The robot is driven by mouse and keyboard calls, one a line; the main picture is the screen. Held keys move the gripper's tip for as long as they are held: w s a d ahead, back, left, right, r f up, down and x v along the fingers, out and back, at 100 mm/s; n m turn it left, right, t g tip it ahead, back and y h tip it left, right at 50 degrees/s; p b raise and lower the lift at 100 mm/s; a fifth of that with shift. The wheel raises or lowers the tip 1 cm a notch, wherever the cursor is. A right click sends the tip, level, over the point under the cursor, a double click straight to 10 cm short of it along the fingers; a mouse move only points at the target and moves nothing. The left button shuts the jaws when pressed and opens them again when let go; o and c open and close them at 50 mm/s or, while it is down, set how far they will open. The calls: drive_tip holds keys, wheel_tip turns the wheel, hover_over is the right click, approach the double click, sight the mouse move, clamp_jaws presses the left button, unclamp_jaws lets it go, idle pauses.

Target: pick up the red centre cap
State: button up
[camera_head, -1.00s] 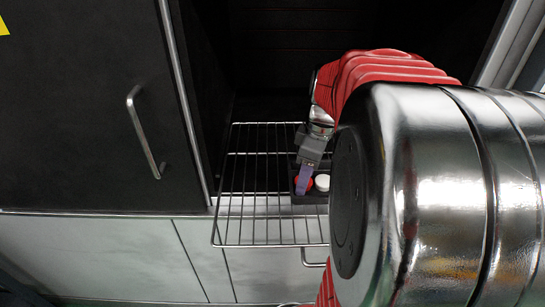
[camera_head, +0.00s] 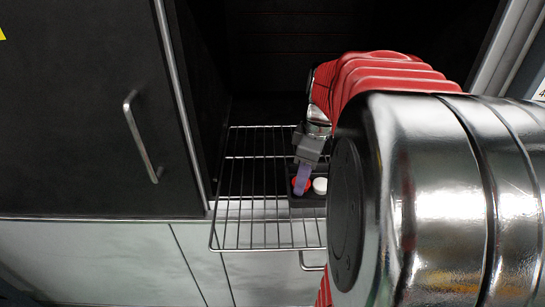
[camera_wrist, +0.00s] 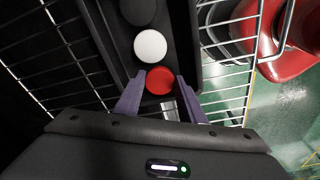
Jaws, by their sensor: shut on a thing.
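The red centre cap (camera_wrist: 160,81) sits at the near end of a dark tray (camera_wrist: 182,35), just below a white cap in the wrist view. My gripper (camera_wrist: 160,88) has its two purple fingers on either side of the red cap, shut on it. In the head view the red cap (camera_head: 306,184) shows partly behind my gripper (camera_head: 299,192), which reaches down into the tray. The cap still appears to be in the tray; its height above the tray floor cannot be told.
A white cap (camera_wrist: 150,46) lies right beside the red one, and a black cap (camera_wrist: 138,10) lies beyond it. The tray rests on a wire rack (camera_head: 240,205). A dark cabinet door with a handle (camera_head: 142,135) stands at the left.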

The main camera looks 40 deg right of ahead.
wheel_tip(320, 180, up, 9)
idle(0.4)
idle(0.4)
idle(0.5)
